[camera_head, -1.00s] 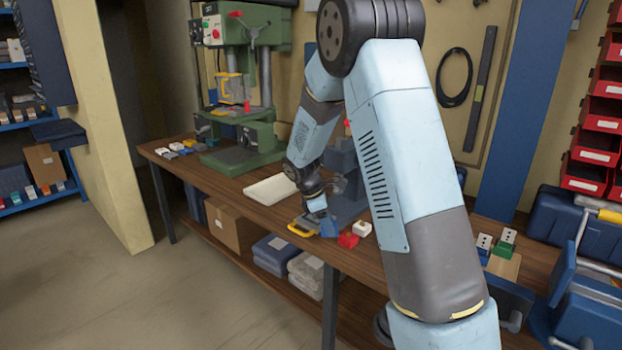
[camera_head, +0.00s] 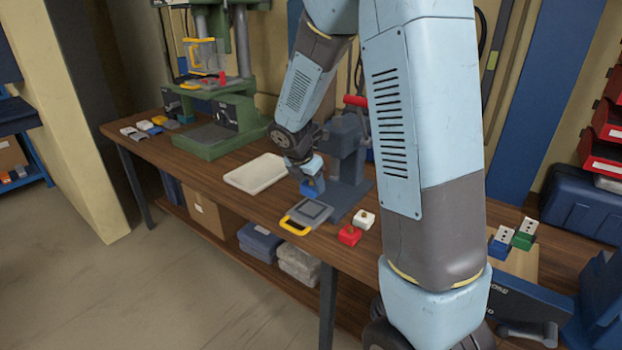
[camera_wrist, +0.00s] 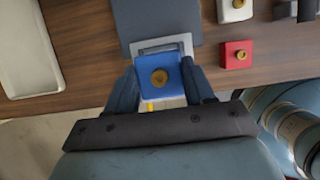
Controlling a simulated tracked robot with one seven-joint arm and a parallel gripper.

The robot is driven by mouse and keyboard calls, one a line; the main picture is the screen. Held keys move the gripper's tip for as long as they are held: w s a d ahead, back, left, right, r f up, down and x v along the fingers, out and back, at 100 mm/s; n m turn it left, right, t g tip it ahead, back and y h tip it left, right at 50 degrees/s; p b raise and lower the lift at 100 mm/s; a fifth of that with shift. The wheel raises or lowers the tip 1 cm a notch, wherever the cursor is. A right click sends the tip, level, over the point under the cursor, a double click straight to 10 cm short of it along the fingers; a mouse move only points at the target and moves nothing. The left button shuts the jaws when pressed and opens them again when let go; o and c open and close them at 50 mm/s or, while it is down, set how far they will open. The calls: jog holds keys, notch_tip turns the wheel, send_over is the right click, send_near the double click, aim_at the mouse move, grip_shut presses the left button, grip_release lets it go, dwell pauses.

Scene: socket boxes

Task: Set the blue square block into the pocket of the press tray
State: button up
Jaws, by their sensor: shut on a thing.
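My gripper (camera_head: 310,178) is shut on the blue square block (camera_head: 313,188), which has a round brass-coloured centre in the wrist view (camera_wrist: 159,77). The fingers lie on either side of the block. The grey press tray (camera_head: 324,215) with a yellow handle lies on the bench, and its square pocket shows uncovered in the head view. The block appears raised, apart from the tray and just behind it in the head view. In the wrist view the block hides most of the tray (camera_wrist: 187,45).
A red block (camera_head: 349,236) and a white block (camera_head: 364,219) stand right of the tray. A dark blue-grey press (camera_head: 347,150) with a red handle stands close behind. A cream shallow tray (camera_head: 256,173) lies to the left. The bench's front edge is near the handle.

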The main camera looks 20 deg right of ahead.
jog(key=shift+a+f, duration=0.15)
jog(key=shift+f, duration=2.7)
jog(key=o, duration=1.2)
jog(key=shift+c, duration=0.2)
jog(key=v, duration=1.3)
jog(key=shift+r, duration=0.4)
jog(key=shift+s, duration=0.1)
